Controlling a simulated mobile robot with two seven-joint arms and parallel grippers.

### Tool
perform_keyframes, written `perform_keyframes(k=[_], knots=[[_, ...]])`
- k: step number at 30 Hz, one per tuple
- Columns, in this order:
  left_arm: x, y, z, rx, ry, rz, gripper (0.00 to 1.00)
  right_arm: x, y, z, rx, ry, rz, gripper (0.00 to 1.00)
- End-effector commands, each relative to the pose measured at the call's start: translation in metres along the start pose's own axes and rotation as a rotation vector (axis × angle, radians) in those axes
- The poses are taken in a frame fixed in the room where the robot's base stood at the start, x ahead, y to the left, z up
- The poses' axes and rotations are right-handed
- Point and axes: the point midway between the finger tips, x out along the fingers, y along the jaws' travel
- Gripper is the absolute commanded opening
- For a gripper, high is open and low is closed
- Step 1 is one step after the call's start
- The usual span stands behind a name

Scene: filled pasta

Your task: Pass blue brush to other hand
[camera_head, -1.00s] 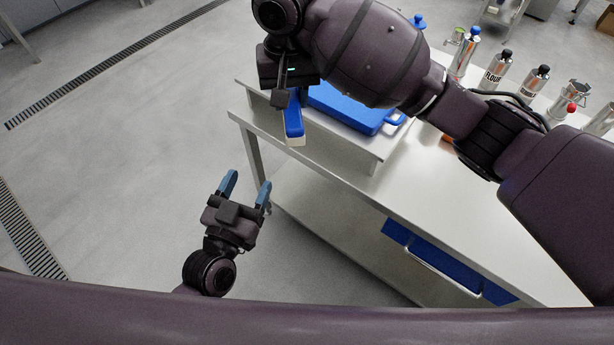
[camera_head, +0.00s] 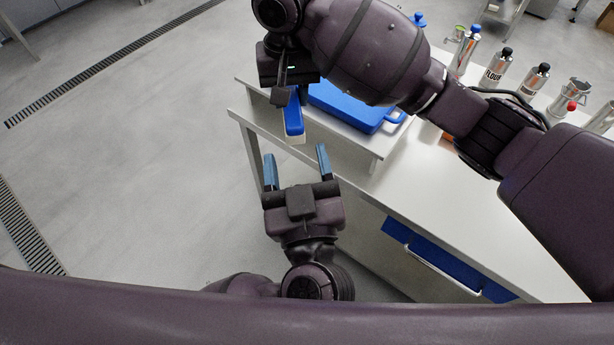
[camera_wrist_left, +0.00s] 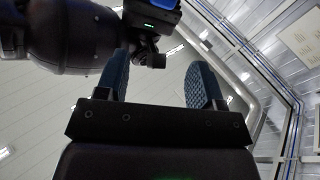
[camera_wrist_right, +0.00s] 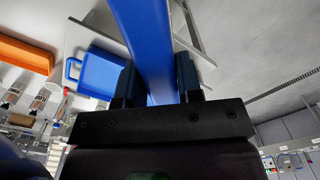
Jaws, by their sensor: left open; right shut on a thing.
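The blue brush (camera_head: 294,117) hangs from my right gripper in the head view, its pale bristle end pointing down. In the right wrist view the brush (camera_wrist_right: 147,45) runs between the two fingers of my right gripper (camera_wrist_right: 157,85), which is shut on it. My left gripper (camera_head: 296,168) is open and empty, its blue fingers pointing up the picture toward the brush's lower end. In the left wrist view my left gripper (camera_wrist_left: 160,80) has nothing between its fingers, and my right arm shows above it. The right gripper's fingertips are mostly hidden in the head view.
A white table (camera_head: 430,215) with a raised shelf stands at the right. Several metal bottles (camera_head: 497,66) stand at the back right. Open grey floor (camera_head: 130,180) lies to the left.

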Motion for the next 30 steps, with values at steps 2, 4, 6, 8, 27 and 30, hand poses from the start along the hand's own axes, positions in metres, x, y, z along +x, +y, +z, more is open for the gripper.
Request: perform_keyframes(k=[2,4,6,8,27,30], knots=[[-0.008,0.004,0.005,0.044,-0.064,0.009,0.62,0.0,0.0,0.0,0.0,0.0,0.0,0.11],[-0.013,0.006,0.009,0.081,-0.109,0.017,0.62,0.0,0.0,0.0,0.0,0.0,0.0,0.11],[-0.017,0.008,0.012,0.109,-0.141,0.023,0.62,0.0,0.0,0.0,0.0,0.0,0.0,0.11],[-0.019,0.008,0.014,0.124,-0.158,0.027,0.62,0.0,0.0,0.0,0.0,0.0,0.0,0.11],[0.06,0.01,0.028,0.138,-0.166,0.028,0.62,0.0,0.0,0.0,0.0,0.0,0.0,0.11],[0.074,0.01,0.031,0.136,-0.167,0.028,0.62,0.0,0.0,0.0,0.0,0.0,0.0,0.11]])
